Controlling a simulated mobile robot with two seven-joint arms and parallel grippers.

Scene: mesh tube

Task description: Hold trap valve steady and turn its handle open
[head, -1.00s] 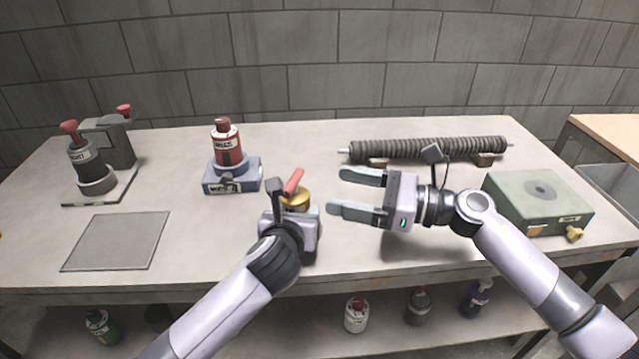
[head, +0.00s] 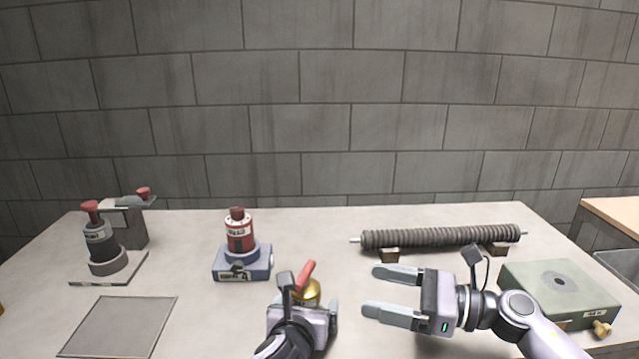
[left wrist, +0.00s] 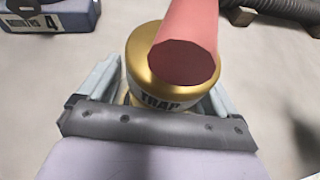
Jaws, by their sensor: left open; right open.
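The trap valve has a gold body (head: 307,292) and a red handle (head: 305,273). In the left wrist view the gold body (left wrist: 146,82), lettered TRAP, sits between the fingers of my left gripper (left wrist: 165,92). The red handle (left wrist: 188,40) sticks up and toward the camera over it. My left gripper (head: 305,308) is open around the valve; I cannot tell whether either finger touches it. Its hand hides the lower part of the valve in the head view. My right gripper (head: 392,294) is open and empty to the right of the valve, fingers pointing left.
A red bottle on a blue base (head: 241,262) stands behind left. A dark bottle with red top (head: 103,250) and a flat grey plate (head: 120,326) are at left. A ribbed tube (head: 440,238) lies at the back right. A green box (head: 560,285) stands at right.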

